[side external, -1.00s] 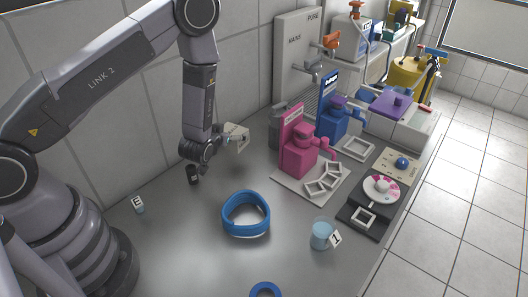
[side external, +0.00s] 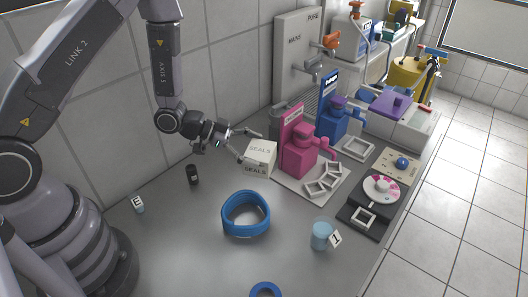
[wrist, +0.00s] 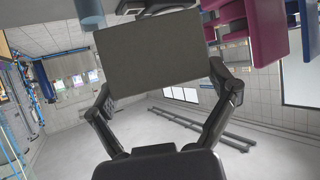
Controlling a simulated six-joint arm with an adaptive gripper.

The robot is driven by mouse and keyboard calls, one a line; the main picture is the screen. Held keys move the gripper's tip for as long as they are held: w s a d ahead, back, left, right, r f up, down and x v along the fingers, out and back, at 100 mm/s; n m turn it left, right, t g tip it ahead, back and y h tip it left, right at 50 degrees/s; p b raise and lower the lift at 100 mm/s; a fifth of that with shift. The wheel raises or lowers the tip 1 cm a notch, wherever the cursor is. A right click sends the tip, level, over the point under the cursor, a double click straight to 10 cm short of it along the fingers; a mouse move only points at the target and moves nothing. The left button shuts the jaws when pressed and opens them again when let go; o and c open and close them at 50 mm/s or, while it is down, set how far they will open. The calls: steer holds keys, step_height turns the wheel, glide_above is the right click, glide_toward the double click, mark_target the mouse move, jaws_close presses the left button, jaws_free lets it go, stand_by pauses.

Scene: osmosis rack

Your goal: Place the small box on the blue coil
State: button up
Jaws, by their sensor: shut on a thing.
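The small box (side external: 258,160) is pale cream and marked SEALS. It is beside the pink stand, up and right of the blue coil in the side view. My gripper (side external: 249,147) reaches sideways and is shut on the box. In the wrist view the box (wrist: 155,72) shows as a dark face between the two fingers. The blue coil (side external: 246,229) is a thick ring lying on the grey bench, with nothing on it. The box is apart from the coil. The side view does not clearly show whether the box's underside touches the bench.
The pink stand (side external: 297,158) is close right of the box, with a blue stand (side external: 331,122) behind. A black vial (side external: 192,175) stands left of the coil. A beaker (side external: 321,234) is at its right. A smaller blue ring (side external: 265,290) lies at the front edge.

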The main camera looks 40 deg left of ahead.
steer(key=s+m+g, duration=0.1)
steer(key=s, duration=0.1)
steer(key=s+d+f+m+g+h, duration=0.1)
steer(key=s+m+g, duration=0.1)
steer(key=s+f+m+g+h, duration=0.1)
steer(key=s+g, duration=0.1)
steer(key=shift+s+d+f+m, duration=0.15)
steer(key=shift+s+d+m, duration=0.1)
steer(key=shift+s+m, duration=0.15)
glide_above(243, 205)
steer(key=shift+f, duration=2.25)
steer(key=shift+f, duration=0.15)
steer(key=o, duration=0.9)
